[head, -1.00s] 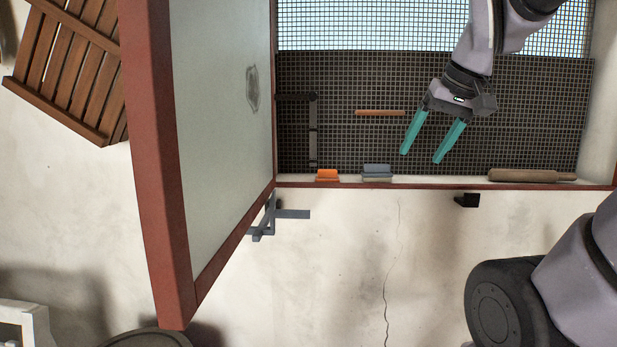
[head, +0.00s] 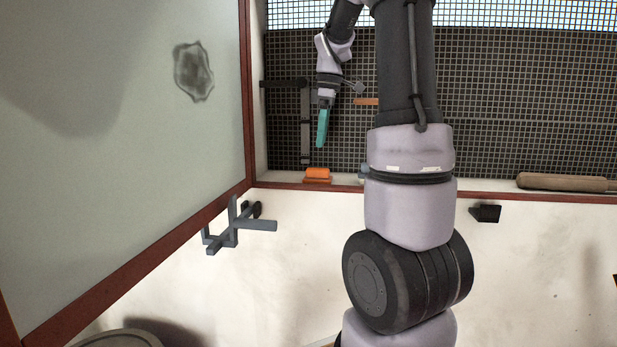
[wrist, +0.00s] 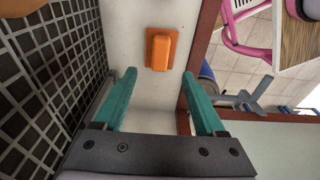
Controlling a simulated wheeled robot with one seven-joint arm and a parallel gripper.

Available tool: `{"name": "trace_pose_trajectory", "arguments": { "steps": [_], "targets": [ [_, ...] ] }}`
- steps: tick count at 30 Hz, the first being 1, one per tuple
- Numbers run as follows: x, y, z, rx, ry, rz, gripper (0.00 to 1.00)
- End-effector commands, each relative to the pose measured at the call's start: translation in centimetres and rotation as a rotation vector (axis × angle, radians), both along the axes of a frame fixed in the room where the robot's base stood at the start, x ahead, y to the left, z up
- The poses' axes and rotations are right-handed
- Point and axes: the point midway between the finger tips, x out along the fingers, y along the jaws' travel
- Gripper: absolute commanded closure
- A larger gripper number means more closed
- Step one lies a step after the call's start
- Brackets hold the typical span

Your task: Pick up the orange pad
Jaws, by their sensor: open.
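The orange pad (head: 317,174) lies on the pale ledge (head: 283,183) at the foot of the dark grid, near its left end. In the wrist view the orange pad (wrist: 160,50) is a small block on a flat orange base, ahead of the fingertips and roughly between their lines. My gripper (wrist: 172,82) is open and empty, its two teal fingers apart. In the head view my gripper (head: 320,138) hangs above the pad, and only one teal finger shows clearly. A gap shows between finger and pad.
An open panel with a red-brown frame (head: 120,290) stands at left, with a grey latch (head: 235,230) near it. A wooden rolling pin (head: 562,182) lies at the right of the ledge. A brown stick (head: 366,101) is on the grid. In the wrist view a pink chair (wrist: 245,30) shows.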

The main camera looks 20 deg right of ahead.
Motion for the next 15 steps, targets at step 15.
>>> {"name": "trace_pose_trajectory", "arguments": {
  "steps": [15],
  "targets": [
    [0.3,0.7,-6.3,0.001,0.002,0.000,0.28]
  ]
}}
